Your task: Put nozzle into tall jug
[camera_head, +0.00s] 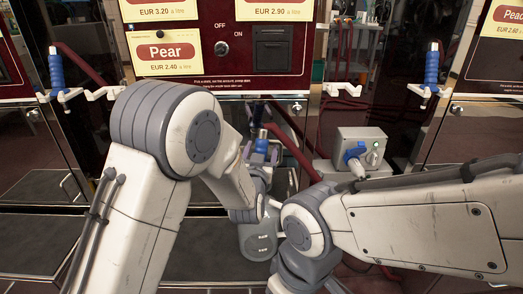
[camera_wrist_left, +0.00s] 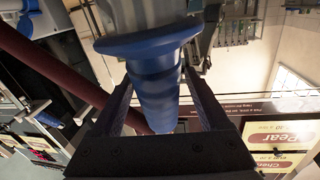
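The nozzle's blue handle (camera_wrist_left: 155,90) with its wide blue collar sits between the two dark fingers of my left gripper (camera_wrist_left: 160,95) in the left wrist view. The fingers close on its sides. In the head view the nozzle (camera_head: 262,143) shows as a small blue piece at my left gripper (camera_head: 262,152), in front of the Pear pump, partly hidden by my arm. The nozzle's tip is hidden. I cannot see a tall jug in either view. My right arm comes in from the right, but its gripper is out of view.
Blue nozzles hang on white hooks at the left (camera_head: 56,72) and right (camera_head: 432,65). A grey box (camera_head: 362,148) with a blue part stands right of centre. A dark red hose (camera_head: 293,150) runs behind my left gripper. My arms cover the lower middle.

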